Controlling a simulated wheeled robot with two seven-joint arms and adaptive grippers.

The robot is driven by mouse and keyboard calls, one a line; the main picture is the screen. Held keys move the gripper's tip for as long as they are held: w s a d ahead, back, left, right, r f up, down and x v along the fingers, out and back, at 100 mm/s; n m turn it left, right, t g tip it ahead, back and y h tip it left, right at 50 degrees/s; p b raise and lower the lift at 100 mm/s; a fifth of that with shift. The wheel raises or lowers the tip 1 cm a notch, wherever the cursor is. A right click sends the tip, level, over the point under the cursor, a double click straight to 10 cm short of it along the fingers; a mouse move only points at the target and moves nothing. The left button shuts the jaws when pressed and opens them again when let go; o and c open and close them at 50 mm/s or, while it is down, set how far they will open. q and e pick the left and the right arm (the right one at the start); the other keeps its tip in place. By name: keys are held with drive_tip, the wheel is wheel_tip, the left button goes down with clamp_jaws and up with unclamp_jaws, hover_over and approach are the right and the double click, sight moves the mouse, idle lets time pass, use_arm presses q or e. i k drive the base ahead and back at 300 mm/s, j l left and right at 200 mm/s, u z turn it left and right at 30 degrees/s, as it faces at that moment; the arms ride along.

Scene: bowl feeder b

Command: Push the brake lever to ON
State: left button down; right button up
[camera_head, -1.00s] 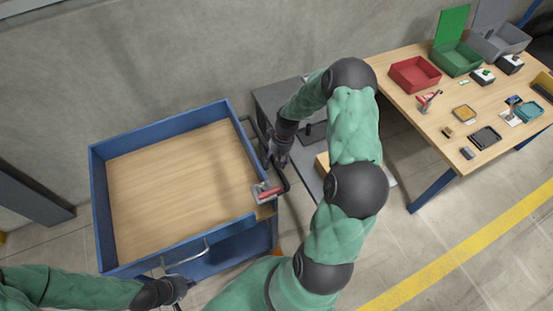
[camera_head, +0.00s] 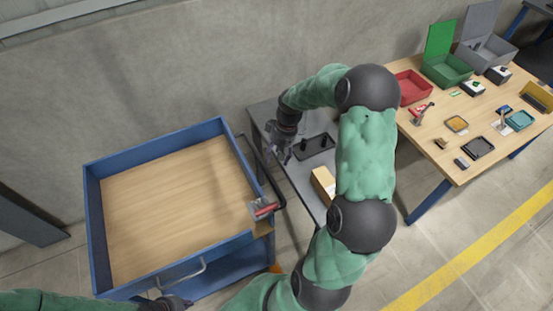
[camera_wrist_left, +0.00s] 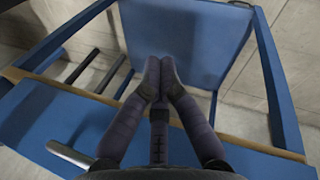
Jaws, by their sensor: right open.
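The brake lever (camera_head: 266,210) has a red handle and sits on a small grey plate at the right front corner of the blue cart (camera_head: 92,235). Its ON marking is too small to read. My right gripper (camera_head: 277,153) is open and empty, apart from the lever and beyond it, over the grey bench. My left gripper (camera_head: 186,303) is by the cart's front side at the bottom edge. In the left wrist view its fingertips (camera_wrist_left: 160,72) are together with nothing visible between them.
The grey bench (camera_head: 266,110) behind the cart's right side carries a dark tray (camera_head: 314,147) and a cardboard box (camera_head: 323,184). A metal handle (camera_head: 180,275) runs along the cart's front. A wooden table (camera_head: 455,165) with bins stands at right.

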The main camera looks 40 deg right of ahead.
sight(264, 209)
drive_tip(key=k, duration=1)
